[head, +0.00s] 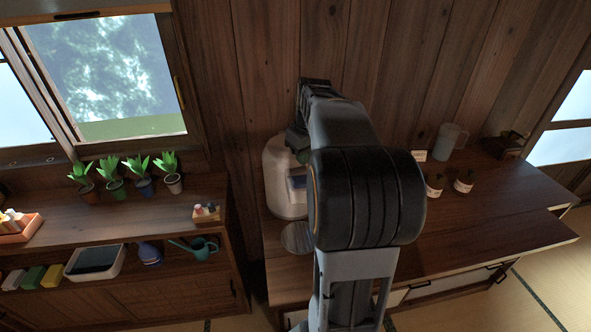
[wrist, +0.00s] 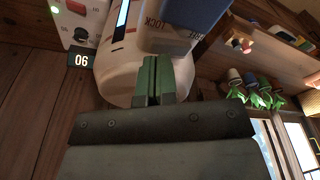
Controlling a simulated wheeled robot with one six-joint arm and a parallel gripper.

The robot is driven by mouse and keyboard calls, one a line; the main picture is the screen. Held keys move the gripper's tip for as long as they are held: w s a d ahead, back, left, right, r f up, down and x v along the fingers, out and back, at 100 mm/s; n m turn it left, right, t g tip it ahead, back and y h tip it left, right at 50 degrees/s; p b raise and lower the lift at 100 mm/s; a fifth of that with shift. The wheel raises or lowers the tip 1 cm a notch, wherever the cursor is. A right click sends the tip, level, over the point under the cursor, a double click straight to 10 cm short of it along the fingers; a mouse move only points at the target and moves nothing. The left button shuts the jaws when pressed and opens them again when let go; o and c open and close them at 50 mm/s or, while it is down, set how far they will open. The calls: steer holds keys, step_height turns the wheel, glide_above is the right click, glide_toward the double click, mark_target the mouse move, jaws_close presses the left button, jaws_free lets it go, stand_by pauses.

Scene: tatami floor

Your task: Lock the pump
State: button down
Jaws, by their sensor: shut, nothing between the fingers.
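The pump is a white, rounded dispenser (head: 280,180) on the wooden counter, partly hidden behind my arm in the head view. In the wrist view its white body (wrist: 118,82) fills the upper middle, with a blue part (wrist: 190,12) and lettering that includes "LOCK" beside it. My gripper (wrist: 153,72) is shut and empty, its green fingers together close to the pump's top. I cannot tell whether the fingertips touch it. In the head view my gripper (head: 298,142) is mostly hidden by my arm at the pump's top. The lock's position is not readable.
A round plate (head: 297,238) lies in front of the pump. Potted plants (head: 115,185) line the left shelf. A panel marked "06" (wrist: 81,58) is near the pump.

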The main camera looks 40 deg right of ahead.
mark_target(303, 168)
steer(key=shift+f+b, duration=0.65)
steer(key=shift+f, duration=0.3)
stand_by(0.3)
steer(key=shift+r, duration=0.15)
step_height(303, 168, up, 7)
steer(key=p, duration=0.6)
stand_by(0.6)
